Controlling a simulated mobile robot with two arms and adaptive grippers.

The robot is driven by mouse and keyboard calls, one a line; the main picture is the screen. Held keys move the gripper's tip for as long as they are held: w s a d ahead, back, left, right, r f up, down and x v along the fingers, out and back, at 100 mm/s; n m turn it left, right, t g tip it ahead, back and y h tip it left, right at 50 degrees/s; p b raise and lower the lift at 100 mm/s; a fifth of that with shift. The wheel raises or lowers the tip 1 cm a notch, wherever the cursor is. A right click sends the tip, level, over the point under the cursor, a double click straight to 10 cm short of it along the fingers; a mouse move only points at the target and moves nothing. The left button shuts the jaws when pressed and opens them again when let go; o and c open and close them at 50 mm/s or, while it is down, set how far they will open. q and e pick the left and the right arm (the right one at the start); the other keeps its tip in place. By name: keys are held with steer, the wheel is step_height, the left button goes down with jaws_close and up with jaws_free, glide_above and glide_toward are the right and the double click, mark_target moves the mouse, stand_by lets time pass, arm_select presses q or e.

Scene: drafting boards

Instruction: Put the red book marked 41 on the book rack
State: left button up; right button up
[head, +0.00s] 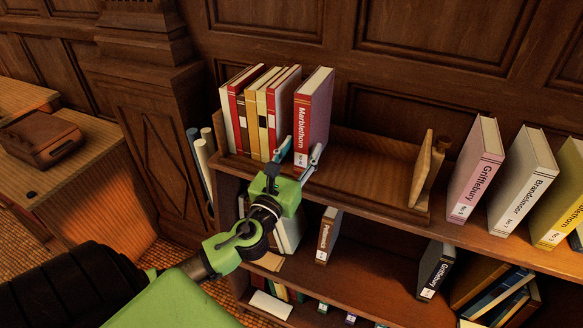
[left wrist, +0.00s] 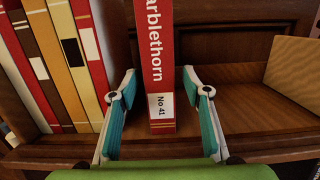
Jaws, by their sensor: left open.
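The red book marked No 41, titled Marblethorn (head: 313,115), stands upright on the book rack (head: 375,185), just right of a row of other books. In the left wrist view the red book (left wrist: 160,70) shows its spine and its white No 41 label. My left gripper (head: 299,152) is open at the foot of the spine. In the left wrist view its two fingers (left wrist: 163,115) stand on either side of the book's lower spine, with gaps visible on both sides. My right gripper is not in view.
Several books (head: 262,110) stand close on the left of the red book. The rack is bare to its right, up to a wooden end piece (head: 432,170). Pink (head: 476,165), white (head: 522,180) and yellow (head: 560,205) books stand further right. Lower shelves hold more books.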

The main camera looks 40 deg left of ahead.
arm_select(q)
steer(key=b+v, duration=0.1)
steer(key=v, duration=0.3)
steer(key=shift+s+d+f, duration=0.1)
steer(key=shift+s+f, duration=0.1)
steer(key=shift+s, duration=0.15)
steer(key=shift+v, duration=0.8)
